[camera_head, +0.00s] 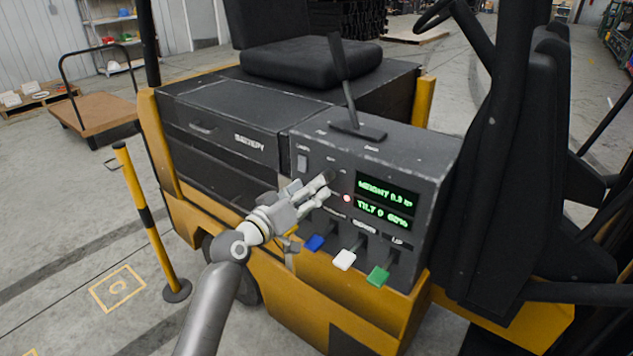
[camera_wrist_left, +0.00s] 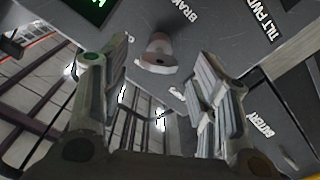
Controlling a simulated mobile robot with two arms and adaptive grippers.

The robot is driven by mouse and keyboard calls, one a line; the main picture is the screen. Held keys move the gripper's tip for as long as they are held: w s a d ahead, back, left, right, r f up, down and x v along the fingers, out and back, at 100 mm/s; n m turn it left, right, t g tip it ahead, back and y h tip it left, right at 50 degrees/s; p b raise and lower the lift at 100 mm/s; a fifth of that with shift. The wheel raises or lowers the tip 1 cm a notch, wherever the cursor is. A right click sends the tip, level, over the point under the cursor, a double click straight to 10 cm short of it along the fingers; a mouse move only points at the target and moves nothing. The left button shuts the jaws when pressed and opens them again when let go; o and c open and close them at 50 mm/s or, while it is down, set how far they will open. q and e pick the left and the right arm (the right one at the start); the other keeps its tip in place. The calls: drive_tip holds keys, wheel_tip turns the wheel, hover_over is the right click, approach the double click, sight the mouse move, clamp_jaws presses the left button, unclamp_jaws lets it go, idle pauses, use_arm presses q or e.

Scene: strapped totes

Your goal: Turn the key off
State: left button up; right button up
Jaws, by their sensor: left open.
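The dark control panel (camera_head: 420,170) of a yellow and black forklift carries a small dark key switch (camera_head: 329,174), partly hidden behind my left gripper. My left gripper (camera_head: 324,187) is at the panel face with its fingers pointing at the switch. In the left wrist view, a round grey-brown piece that appears to be the key switch (camera_wrist_left: 160,55) stands out from the panel between the two open fingers, with a gap on each side. I cannot tell the key's turn angle. My right gripper is not in view.
A small light (camera_head: 347,198) glows on the panel beside a green-lettered display (camera_head: 387,204). Blue (camera_head: 314,242), white (camera_head: 345,260) and green (camera_head: 378,275) levers project below. A tall lever (camera_head: 343,80) rises above. A yellow-black post (camera_head: 147,218) stands at left.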

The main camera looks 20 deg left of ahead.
use_arm(q)
drive_tip(key=shift+x, duration=1.7)
drive_tip(key=shift+c, duration=0.3)
